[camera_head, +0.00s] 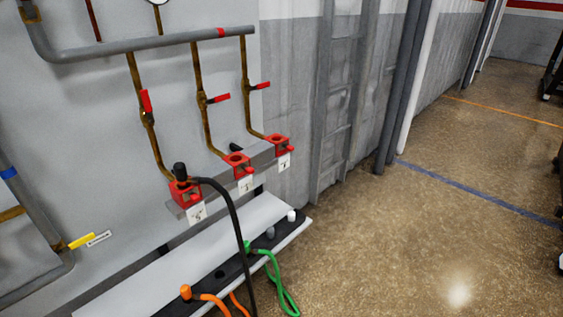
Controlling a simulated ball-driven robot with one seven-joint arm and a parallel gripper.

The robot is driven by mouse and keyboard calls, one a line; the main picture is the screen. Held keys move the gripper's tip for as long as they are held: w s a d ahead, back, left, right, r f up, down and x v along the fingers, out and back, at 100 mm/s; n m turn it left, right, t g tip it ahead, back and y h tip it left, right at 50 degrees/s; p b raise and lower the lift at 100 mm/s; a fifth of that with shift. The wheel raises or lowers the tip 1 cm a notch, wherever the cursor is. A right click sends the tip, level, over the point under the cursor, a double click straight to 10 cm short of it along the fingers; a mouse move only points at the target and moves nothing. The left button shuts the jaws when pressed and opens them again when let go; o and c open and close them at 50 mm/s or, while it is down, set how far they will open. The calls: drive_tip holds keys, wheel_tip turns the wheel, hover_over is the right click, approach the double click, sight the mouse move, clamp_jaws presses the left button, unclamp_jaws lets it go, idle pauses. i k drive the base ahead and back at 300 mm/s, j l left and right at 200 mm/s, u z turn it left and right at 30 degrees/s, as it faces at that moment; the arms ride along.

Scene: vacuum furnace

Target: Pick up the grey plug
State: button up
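A small grey plug (270,233) stands upright on the dark strip along the front of a white shelf (190,247), low on the wall. A white plug (291,216) stands just to its right, near the shelf's right end. A green plug (248,246) with a green hose is close on its left. An orange plug (186,292) with an orange hose is further left on the same strip. The black hose passes left of the grey plug and does not cover it. My gripper is not in view.
Above the shelf, red sockets (239,165) sit on a grey ledge; the left one holds a black plug (180,171) with a hanging black hose (233,215). Brown pipes with red valve handles run above. Hoses hang over the shelf's front. The speckled floor (400,240) to the right is clear.

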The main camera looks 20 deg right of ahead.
sight(270, 230)
drive_tip(key=i+l+u, duration=0.25)
drive_tip(key=i+l, duration=0.25)
drive_tip(key=i+l+u, duration=0.15)
drive_tip(key=l, duration=0.2)
drive_tip(key=i+l+u, duration=0.1)
drive_tip(key=i+l, duration=0.2)
drive_tip(key=i+l+u, duration=0.15)
drive_tip(key=l, duration=0.25)
drive_tip(key=i+l+u, duration=0.1)
drive_tip(key=l, duration=0.3)
drive_tip(key=i+l+u, duration=0.15)
drive_tip(key=i+l, duration=0.15)
drive_tip(key=i+l+u, duration=0.1)
drive_tip(key=l, duration=0.4)
